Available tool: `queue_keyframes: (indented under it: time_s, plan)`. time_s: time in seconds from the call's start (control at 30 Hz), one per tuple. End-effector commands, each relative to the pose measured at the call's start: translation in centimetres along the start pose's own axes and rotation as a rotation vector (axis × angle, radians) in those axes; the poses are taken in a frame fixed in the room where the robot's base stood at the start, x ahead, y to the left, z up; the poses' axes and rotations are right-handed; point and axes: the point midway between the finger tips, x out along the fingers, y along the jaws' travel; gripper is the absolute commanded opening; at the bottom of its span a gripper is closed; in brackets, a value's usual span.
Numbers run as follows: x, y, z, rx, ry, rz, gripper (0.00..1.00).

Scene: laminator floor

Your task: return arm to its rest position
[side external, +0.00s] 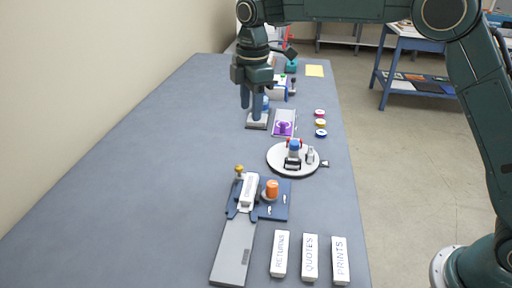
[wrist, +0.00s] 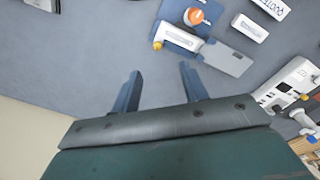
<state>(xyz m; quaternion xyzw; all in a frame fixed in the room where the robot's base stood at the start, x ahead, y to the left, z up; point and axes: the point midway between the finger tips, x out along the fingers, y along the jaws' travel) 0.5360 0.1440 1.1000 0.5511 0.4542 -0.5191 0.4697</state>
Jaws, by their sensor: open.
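My gripper (side external: 250,106) hangs fingers-down over the far half of the grey-blue bench (side external: 130,170) in the side external view. In the wrist view my gripper (wrist: 160,88) shows two blue fingers spread apart with only bench surface between them. It is open and holds nothing. In the side external view its fingers overlap a small pale block with a blue top (side external: 257,124); I cannot tell whether they touch it. My dark green arm reaches in from the right.
A blue fixture (side external: 280,208) with an orange knob (side external: 271,188) stands nearer, with several labelled white blocks (side external: 310,258) in front. The bench's left side is clear.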

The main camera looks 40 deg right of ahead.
Motion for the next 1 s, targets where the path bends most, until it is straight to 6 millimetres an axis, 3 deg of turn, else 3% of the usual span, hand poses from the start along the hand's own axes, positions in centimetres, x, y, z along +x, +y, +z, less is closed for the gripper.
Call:
queue_keyframes:
  time_s: [0.2,0.5,0.7,1.0]
  plan:
    - [-4.2,-2.9,3.1,0.173,0.024,0.052,0.44]
    - [-8.2,-7.8,7.2,0.412,0.064,0.115,0.44]
    - [-10.1,-11.6,9.7,0.569,0.097,0.155,0.44]
    - [-11.3,-17.7,13.2,0.803,0.155,0.211,0.44]
